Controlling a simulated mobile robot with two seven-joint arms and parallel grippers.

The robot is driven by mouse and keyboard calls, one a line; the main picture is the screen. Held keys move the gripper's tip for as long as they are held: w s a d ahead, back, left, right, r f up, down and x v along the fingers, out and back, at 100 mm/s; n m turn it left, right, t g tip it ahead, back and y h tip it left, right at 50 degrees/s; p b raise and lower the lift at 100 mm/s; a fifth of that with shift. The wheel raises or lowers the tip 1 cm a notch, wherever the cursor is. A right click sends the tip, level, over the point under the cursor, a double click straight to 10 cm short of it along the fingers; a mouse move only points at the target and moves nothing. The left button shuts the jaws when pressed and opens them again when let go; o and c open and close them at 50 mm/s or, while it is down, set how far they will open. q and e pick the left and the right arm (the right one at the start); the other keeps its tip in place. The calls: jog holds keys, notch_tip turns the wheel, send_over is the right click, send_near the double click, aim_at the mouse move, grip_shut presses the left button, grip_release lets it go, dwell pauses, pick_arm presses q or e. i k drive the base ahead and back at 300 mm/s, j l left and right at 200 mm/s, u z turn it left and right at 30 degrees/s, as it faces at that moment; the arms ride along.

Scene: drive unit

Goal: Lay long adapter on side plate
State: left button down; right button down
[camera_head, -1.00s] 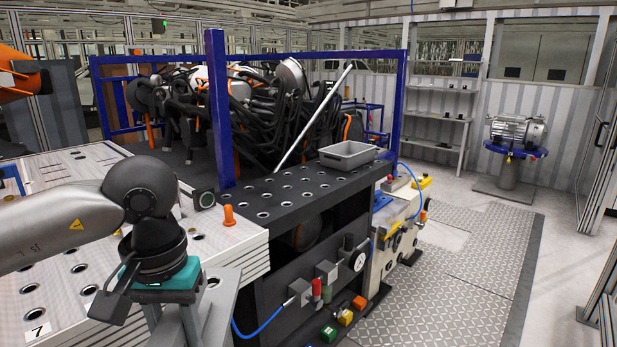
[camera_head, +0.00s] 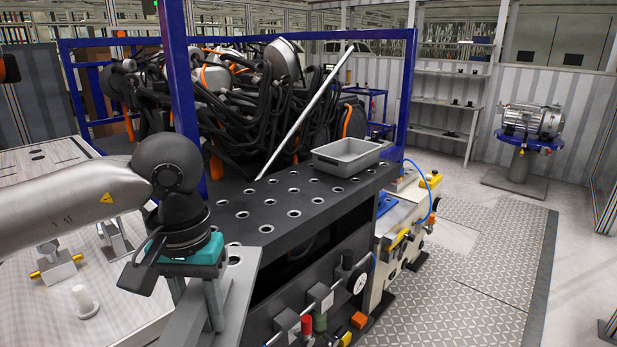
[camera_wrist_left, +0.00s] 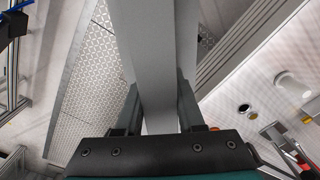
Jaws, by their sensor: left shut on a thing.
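My left gripper (camera_head: 196,296) points down at the lower left of the head view and is shut on a long grey bar, seemingly the long adapter (camera_head: 236,294). In the left wrist view the long adapter (camera_wrist_left: 156,60) runs between the fingers of my left gripper (camera_wrist_left: 160,112) and off past the top edge. A black plate with several rows of holes, seemingly the side plate (camera_head: 268,212), lies just beyond and right of the gripper. The bar overlaps its near left corner in the picture; I cannot tell whether they touch. My right gripper is not in view.
A grey tray (camera_head: 346,158) stands on the black plate's far right end. A blue post (camera_head: 178,70) and a leaning silver rod (camera_head: 306,112) rise behind it. A white table (camera_head: 40,205) with metal fixtures lies left. The plate's middle is bare.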

aim_at(267, 203)
jog(key=i+l, duration=0.1)
jog(key=i, duration=0.45)
jog(key=i+l, duration=0.15)
jog(key=i, duration=0.45)
jog(key=i+l, duration=0.1)
jog(key=i, duration=0.45)
